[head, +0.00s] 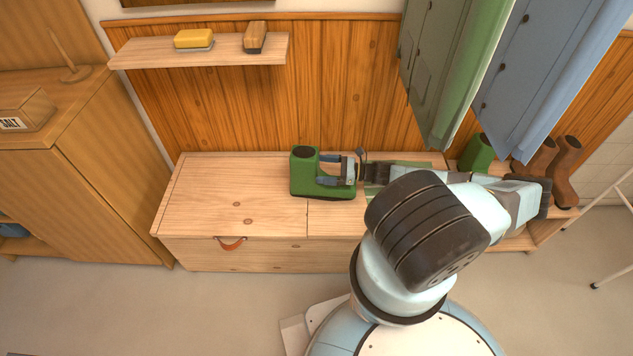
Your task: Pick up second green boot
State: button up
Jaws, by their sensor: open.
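A green boot (304,182) with a dark opening stands upright on the wooden bench (210,200), its foot pointing right. My gripper (322,169) comes in from the right, low over the boot's foot. Its two fingers are apart and point left at the boot's shaft; I cannot tell whether they touch it. Another green boot (477,153) stands at the right, beside brown boots, its lower part hidden by my arm.
Brown boots (566,165) stand at the far right. Green and blue garments (550,70) hang above the bench's right side. A wall shelf (225,52) holds a yellow block (193,39) and a brush (255,37). The bench's left part is clear.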

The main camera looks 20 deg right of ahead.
jog(key=shift+f+x, duration=0.1)
jog(key=shift+x, duration=1.15)
jog(key=shift+f+x, duration=0.15)
jog(key=shift+x, duration=1.1)
jog(key=shift+s, duration=0.1)
jog(key=shift+c, duration=0.4)
grip_shut()
